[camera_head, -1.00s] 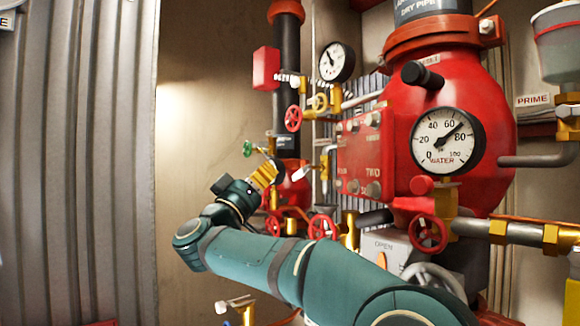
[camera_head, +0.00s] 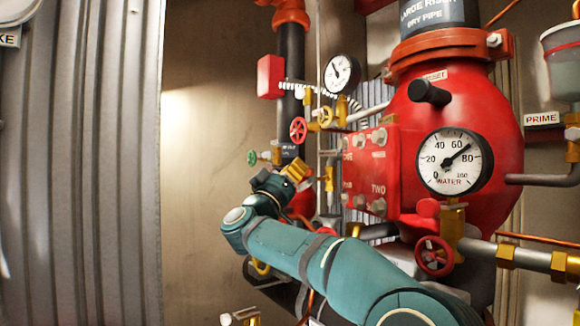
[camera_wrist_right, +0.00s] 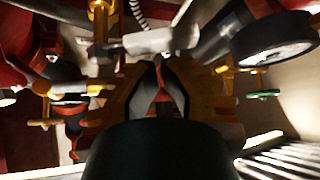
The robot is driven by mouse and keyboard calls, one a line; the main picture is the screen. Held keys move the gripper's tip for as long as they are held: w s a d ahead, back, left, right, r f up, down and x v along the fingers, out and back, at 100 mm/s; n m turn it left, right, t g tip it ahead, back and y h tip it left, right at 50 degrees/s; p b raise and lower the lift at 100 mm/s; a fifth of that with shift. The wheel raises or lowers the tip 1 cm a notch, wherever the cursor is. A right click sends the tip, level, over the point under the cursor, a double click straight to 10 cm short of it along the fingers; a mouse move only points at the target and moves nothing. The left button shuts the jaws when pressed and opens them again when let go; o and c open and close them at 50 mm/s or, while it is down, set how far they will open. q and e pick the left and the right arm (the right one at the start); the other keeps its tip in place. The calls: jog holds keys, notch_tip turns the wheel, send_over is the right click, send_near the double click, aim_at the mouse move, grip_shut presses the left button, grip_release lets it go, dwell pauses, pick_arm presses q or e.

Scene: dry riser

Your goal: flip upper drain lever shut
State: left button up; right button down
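My right gripper (camera_head: 300,171) is in front of the pipework left of the red valve body. In the right wrist view its yellow fingers (camera_wrist_right: 160,64) converge at the tips and look shut, with nothing clearly between them. A pale grey lever-like handle (camera_wrist_right: 148,42) on brass fittings crosses just beyond the fingertips; contact cannot be told. In the head view a small brass valve (camera_head: 329,180) stands right beside the gripper, probably the upper drain valve; its lever is hard to make out. My left gripper is not in view.
The red valve body (camera_head: 470,100) with its water gauge (camera_head: 454,161) fills the right. A red handwheel (camera_head: 298,130), a green handwheel (camera_head: 252,157) and a smaller gauge (camera_head: 341,74) surround the gripper. The wall area to the left (camera_head: 205,150) is clear.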

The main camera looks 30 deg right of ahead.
aim_at(305, 189)
jog(key=shift+s+f, duration=0.35)
jog(key=shift+f, duration=0.4)
jog(key=shift+f, duration=0.55)
dwell(0.4)
jog(key=shift+s+f+b, duration=0.25)
jog(key=shift+f+b, duration=0.05)
jog(key=shift+f, duration=0.25)
jog(key=shift+s+f+b, duration=0.2)
jog(key=shift+f+b, duration=0.1)
jog(key=shift+f, duration=0.55)
jog(key=shift+s+a+f, duration=0.1)
jog(key=shift+s+f, duration=0.05)
jog(key=shift+s+b, duration=0.15)
jog(key=shift+b, duration=0.15)
jog(key=shift+s, duration=0.1)
